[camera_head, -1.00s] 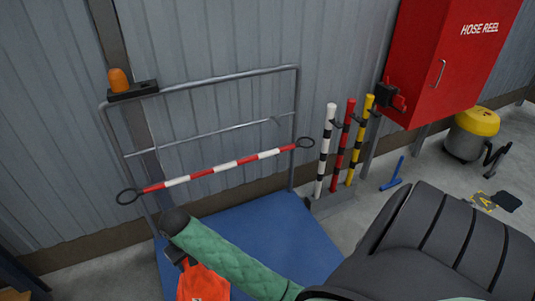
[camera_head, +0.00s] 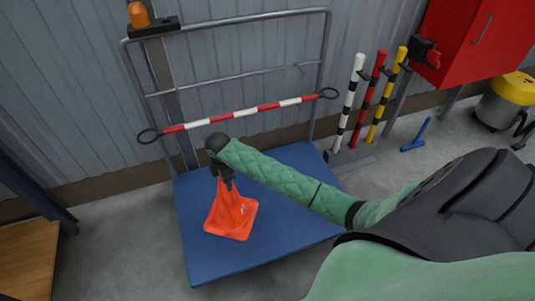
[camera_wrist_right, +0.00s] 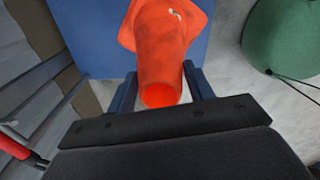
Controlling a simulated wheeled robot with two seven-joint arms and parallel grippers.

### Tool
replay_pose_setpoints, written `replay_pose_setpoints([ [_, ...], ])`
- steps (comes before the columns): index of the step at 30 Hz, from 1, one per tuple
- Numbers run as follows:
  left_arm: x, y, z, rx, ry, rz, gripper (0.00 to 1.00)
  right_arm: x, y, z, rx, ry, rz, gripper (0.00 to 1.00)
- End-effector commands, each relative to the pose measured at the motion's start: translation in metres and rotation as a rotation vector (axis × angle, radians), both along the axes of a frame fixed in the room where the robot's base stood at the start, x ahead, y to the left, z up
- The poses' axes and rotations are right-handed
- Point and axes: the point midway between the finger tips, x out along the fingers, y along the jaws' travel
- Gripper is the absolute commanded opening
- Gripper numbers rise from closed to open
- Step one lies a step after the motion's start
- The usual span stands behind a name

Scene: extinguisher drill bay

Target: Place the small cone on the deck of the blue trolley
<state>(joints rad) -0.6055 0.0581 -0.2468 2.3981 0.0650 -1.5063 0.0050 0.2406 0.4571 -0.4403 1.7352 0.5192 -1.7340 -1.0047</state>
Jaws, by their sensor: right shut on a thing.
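The small orange cone (camera_head: 231,216) is upright over the blue trolley deck (camera_head: 280,240) in the head view, left of the deck's middle. I cannot tell whether its base touches the deck. My right gripper (camera_head: 227,182) is shut on the cone's top from above. In the right wrist view the cone (camera_wrist_right: 165,45) sits between the two fingers of the gripper (camera_wrist_right: 162,82), with the blue deck (camera_wrist_right: 88,38) behind its base. My left gripper is not in view.
A wooden surface (camera_head: 28,255) is at lower left. The deck right of the cone is clear.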

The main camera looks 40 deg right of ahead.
Motion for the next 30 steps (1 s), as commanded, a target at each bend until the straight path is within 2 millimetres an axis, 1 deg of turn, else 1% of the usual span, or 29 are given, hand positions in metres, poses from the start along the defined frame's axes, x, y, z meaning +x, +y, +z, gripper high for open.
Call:
replay_pose_setpoints([
  [1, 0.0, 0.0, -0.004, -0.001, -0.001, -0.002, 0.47, 0.006, -0.008, -0.003, -0.006, 0.0, 0.063, 0.1],
  [3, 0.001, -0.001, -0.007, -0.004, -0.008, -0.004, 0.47, 0.011, -0.016, -0.008, -0.007, 0.002, 0.165, 0.1],
  [9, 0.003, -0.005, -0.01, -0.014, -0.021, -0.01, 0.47, 0.026, -0.04, -0.018, -0.009, 0.006, 0.415, 0.1],
  [13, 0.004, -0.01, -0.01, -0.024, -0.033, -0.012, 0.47, 0.032, -0.051, -0.022, -0.01, 0.009, 0.524, 0.1],
  [18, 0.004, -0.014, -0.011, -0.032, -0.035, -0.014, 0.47, 0.035, -0.057, -0.024, -0.009, 0.008, 0.591, 0.1],
  [23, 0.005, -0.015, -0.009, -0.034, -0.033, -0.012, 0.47, 0.034, -0.054, -0.026, -0.008, 0.009, 0.601, 0.1],
  [26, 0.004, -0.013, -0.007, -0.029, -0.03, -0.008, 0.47, 0.033, -0.044, -0.032, -0.006, 0.01, 0.601, 0.1],
  [30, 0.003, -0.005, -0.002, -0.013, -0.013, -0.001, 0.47, 0.029, -0.021, -0.044, -0.005, 0.01, 0.601, 0.1],
])
